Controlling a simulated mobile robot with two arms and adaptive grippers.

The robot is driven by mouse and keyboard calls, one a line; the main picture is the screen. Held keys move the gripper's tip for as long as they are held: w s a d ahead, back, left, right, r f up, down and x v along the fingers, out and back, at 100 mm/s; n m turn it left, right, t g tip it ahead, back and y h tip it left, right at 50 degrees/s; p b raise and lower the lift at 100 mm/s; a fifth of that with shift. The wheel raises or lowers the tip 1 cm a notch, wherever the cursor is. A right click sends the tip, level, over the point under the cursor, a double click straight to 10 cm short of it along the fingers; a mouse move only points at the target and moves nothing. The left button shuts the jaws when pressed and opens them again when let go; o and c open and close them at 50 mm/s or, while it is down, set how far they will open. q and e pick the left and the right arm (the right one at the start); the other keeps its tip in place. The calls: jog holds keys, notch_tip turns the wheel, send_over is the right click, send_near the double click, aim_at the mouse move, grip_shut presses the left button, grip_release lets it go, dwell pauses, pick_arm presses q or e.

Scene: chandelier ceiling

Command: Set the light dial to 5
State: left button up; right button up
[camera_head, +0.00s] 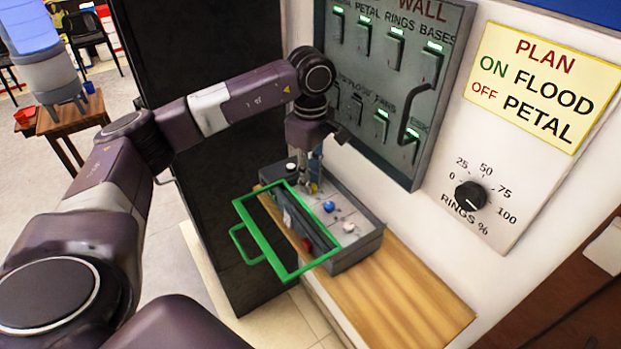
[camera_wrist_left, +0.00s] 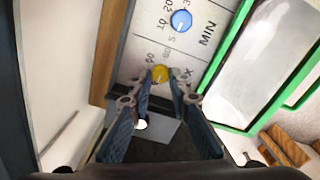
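A grey control box (camera_head: 352,258) with small coloured knobs and a hinged green-framed cover (camera_head: 268,238) stands on a wooden shelf. No label reading "light" is legible. My left gripper (camera_head: 308,186) points down over the box's far part. In the wrist view my left gripper (camera_wrist_left: 155,98) is open, its fingers apart on either side of a yellow knob (camera_wrist_left: 160,73) near the tips. Whether they touch it I cannot tell. A blue knob (camera_wrist_left: 180,20) lies beyond, beside printed numbers and "MIN". The head view also shows the blue knob (camera_head: 329,206). My right gripper is out of view.
A wall panel (camera_head: 378,152) of lit switches hangs just above the box. Right of it are a black "RINGS %" dial (camera_head: 470,196) and a yellow plan sign (camera_head: 543,88). The wooden shelf (camera_head: 405,300) is bare in front. A dark cabinet (camera_head: 190,45) stands behind my arm.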

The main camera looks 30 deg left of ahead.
pick_arm(q)
jog(key=o, duration=0.4)
jog(key=shift+c, duration=0.2)
notch_tip(320, 180, up, 12)
dwell(0.7)
